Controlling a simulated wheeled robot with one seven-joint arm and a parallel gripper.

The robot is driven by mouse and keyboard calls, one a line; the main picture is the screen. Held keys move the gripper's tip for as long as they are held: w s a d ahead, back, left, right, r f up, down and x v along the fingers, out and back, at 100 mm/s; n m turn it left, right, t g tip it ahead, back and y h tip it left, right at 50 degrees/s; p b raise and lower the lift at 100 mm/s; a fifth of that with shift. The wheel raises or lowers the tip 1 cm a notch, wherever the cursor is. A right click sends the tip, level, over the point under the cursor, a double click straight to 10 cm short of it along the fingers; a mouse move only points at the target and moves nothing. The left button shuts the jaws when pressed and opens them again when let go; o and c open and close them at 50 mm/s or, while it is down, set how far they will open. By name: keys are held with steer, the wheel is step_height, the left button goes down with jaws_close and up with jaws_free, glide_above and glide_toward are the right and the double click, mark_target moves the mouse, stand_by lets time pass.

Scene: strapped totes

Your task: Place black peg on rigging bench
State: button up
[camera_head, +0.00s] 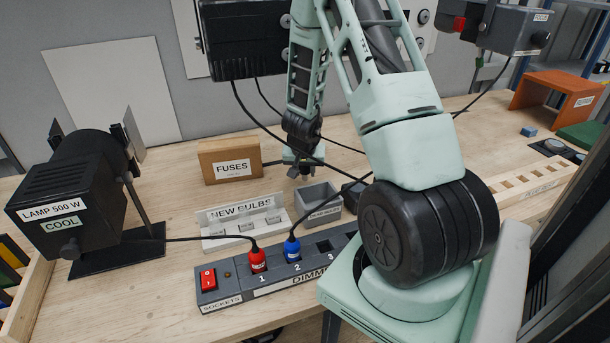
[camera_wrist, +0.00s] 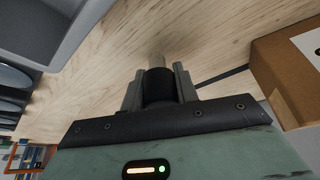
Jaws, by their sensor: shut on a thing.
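My gripper (camera_wrist: 160,88) is shut on the black peg (camera_wrist: 158,86), a short dark cylinder between the two grey fingers in the wrist view. A paler tip shows past its far end. In the head view my gripper (camera_head: 299,171) hangs over the wooden rigging bench (camera_head: 180,262), right of the FUSES box and behind the grey bin. The peg is too small to make out there. I cannot tell whether the peg touches the bench top.
The FUSES box (camera_head: 231,159) stands left of my gripper. In front are the NEW BULBS rack (camera_head: 240,214), a grey bin (camera_head: 319,200) and the dimmer strip (camera_head: 222,291) with red and blue plugs. A lamp (camera_head: 85,190) stands left. Cables cross the bench near my gripper.

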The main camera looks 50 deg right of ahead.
steer(key=w+a+p, duration=0.1)
steer(key=w+a, duration=0.1)
steer(key=a, duration=0.2)
steer(key=w+a+r+p, duration=0.1)
steer(key=w+a+p, duration=0.1)
steer(key=a, duration=0.3)
steer(key=w+a+p, duration=0.2)
steer(key=w+a, duration=0.2)
steer(key=a, duration=0.1)
steer(key=shift+w+r, duration=0.25)
steer(key=shift+w+a+f+p, duration=0.1)
steer(key=shift+w+a+p, duration=0.35)
steer(key=shift+a, duration=0.25)
steer(key=shift+w, duration=0.1)
